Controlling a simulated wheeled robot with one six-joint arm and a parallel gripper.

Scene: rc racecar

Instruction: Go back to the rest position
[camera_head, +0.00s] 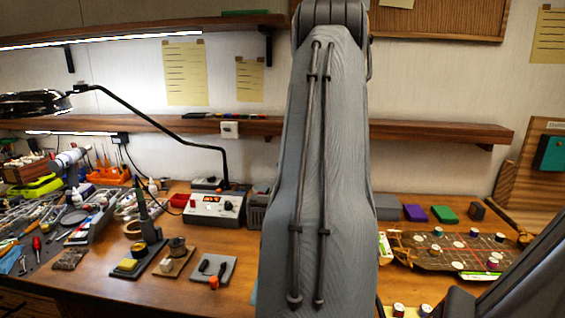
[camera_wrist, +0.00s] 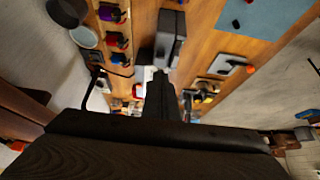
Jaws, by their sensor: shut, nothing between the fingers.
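My grey arm (camera_head: 325,160) stands upright through the middle of the head view and hides part of the workbench and shelf behind it. My gripper cannot be made out in the head view. In the wrist view my dark gripper (camera_wrist: 162,88) points away from the camera, its fingers together and empty. It is over or in front of the wooden bench (camera_wrist: 205,45), which appears tilted, and touches nothing that I can make out.
The wooden workbench (camera_head: 90,275) holds a soldering station (camera_head: 213,207), a soldering iron stand (camera_head: 140,255) and several tools at the left. A dark board with several small spools (camera_head: 450,250) lies at the right. A lamp arm (camera_head: 160,120) reaches over the left side; a shelf (camera_head: 430,132) runs behind.

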